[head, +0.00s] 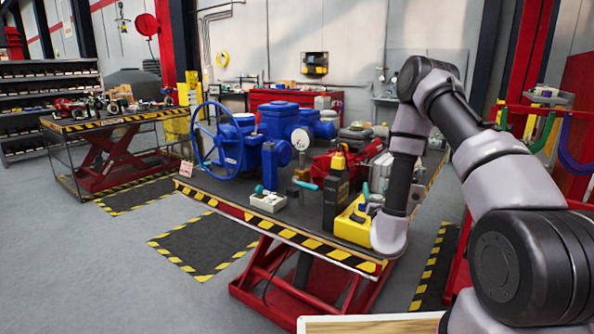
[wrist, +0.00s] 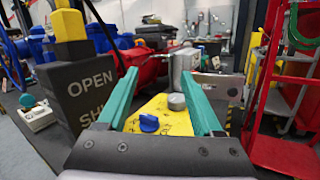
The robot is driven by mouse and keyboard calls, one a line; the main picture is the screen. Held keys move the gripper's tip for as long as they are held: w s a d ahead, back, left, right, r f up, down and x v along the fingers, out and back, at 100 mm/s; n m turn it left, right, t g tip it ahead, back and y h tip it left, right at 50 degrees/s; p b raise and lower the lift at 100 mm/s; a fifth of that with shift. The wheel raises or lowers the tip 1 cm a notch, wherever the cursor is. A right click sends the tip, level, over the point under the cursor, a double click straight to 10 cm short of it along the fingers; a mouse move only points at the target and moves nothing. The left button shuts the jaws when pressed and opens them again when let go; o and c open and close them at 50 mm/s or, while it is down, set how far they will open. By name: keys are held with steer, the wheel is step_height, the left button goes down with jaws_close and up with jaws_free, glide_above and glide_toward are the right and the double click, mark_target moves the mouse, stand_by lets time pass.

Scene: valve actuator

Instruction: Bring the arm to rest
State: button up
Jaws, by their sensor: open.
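My gripper (wrist: 163,100) shows in the wrist view with its two teal fingers spread apart. It is open, with nothing held between the fingers. Beyond and below the fingers is a yellow block (wrist: 160,116) with a blue knob (wrist: 149,122) and a grey round cap (wrist: 177,101). In the head view my arm reaches over the right part of the lift table (head: 225,198), and its forearm hangs down beside the yellow block (head: 352,226). The gripper itself is hidden in the head view. I cannot tell whether the fingers touch anything.
A dark block lettered OPEN and SHUT (wrist: 90,95) stands close left of the fingers. A blue valve with a handwheel (head: 208,136), a white box (head: 268,201) and a red item (head: 335,166) are on the table. A red cart (wrist: 285,155) stands right. Floor at left is clear.

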steer(key=s+a+r+n+g+y, duration=0.1)
steer(key=a+r+n+y, duration=0.4)
steer(key=a+r+y, duration=0.3)
steer(key=a+r+n+y, duration=0.5)
steer(key=r+y, duration=0.2)
steer(key=r, duration=0.4)
steer(key=s+a+r+n+g+y, duration=0.3)
steer(key=s+a+r+n+g, duration=0.15)
steer(key=s+n+g, duration=0.25)
steer(key=s+a+r+n+g+y, duration=0.3)
steer(key=s+a+r+n+g, duration=0.15)
steer(key=s+n+g, duration=0.3)
steer(key=s+d+f+n+g+h, duration=0.1)
steer(key=s+d+n+g+h, duration=0.2)
steer(key=s, duration=0.4)
steer(key=s+d+f+n+g+h, duration=0.1)
steer(key=s+d+n+h, duration=0.2)
steer(key=s+n+h, duration=0.4)
steer(key=s+d+r+t+h, duration=0.1)
steer(key=d+r+t+h, duration=0.1)
steer(key=d, duration=0.5)
steer(key=s+d+r+t+h, duration=0.1)
steer(key=d+r+t+h, duration=0.1)
steer(key=d+t+h, duration=0.3)
steer(key=d, duration=0.3)
steer(key=shift+s+d+r, duration=0.15)
steer(key=shift+r, duration=0.15)
